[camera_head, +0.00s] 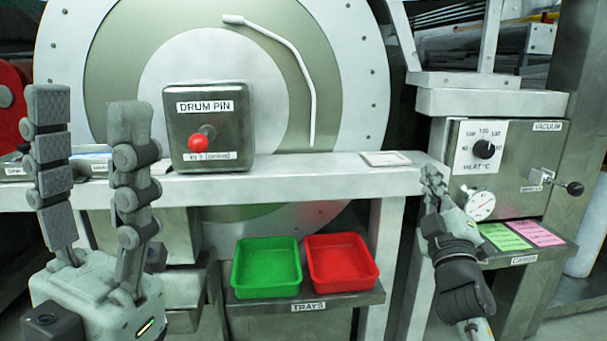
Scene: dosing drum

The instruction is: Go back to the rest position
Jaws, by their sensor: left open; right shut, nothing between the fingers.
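My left gripper (90,125) is large in the left foreground, fingers pointing up and spread apart, with nothing between them. It stands in front of the bench, left of the grey drum pin box (209,125) with its red knob. My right gripper (432,185) is at the centre right, in front of the bench's right end and left of the heat and vacuum panel. Its fingers are together and hold nothing. Whether its fingertips touch the panel or bench edge cannot be told.
A green tray (266,268) and a red tray (341,263) sit on a low shelf. The control panel (505,170) has a black heat dial, a gauge and a vacuum lever (560,184). Green and pink cards (535,234) lie below it. A large round drum (350,70) stands behind the bench.

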